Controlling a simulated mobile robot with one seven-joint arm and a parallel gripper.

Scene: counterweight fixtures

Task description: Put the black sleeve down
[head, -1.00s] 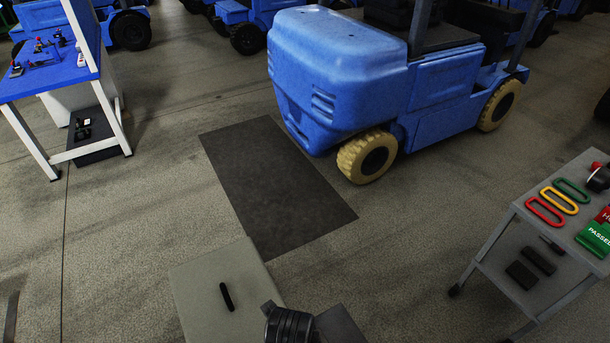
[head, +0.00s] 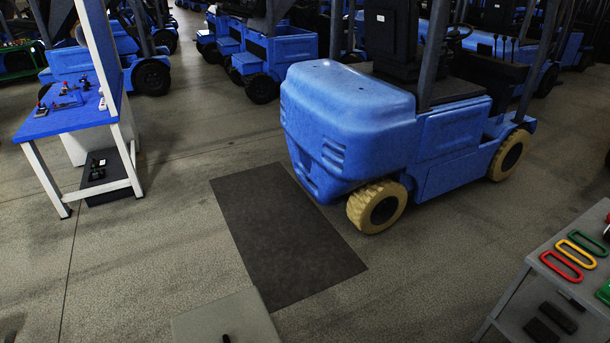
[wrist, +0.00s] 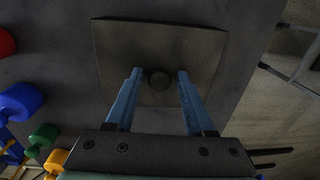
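My gripper (wrist: 158,80) shows in the wrist view with its two blue fingers apart. A small dark round knob or end (wrist: 159,79) lies in line with the gap, with clear space on both sides, in front of a square dark-grey plate (wrist: 205,50). I cannot tell its depth or whether it is the black sleeve. In the head view my gripper is out of sight. No black sleeve can be made out for certain there; a small black piece (head: 226,339) shows at the bottom edge on a pale grey flat top (head: 240,312), mostly cut off.
A blue forklift (head: 365,130) stands beside a dark floor mat (head: 285,235). A blue-topped workbench (head: 65,120) is at left. A grey cart (head: 535,280) with coloured loops is at right. Red, blue (wrist: 20,102), green and yellow parts line the wrist view's left. Open floor lies between.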

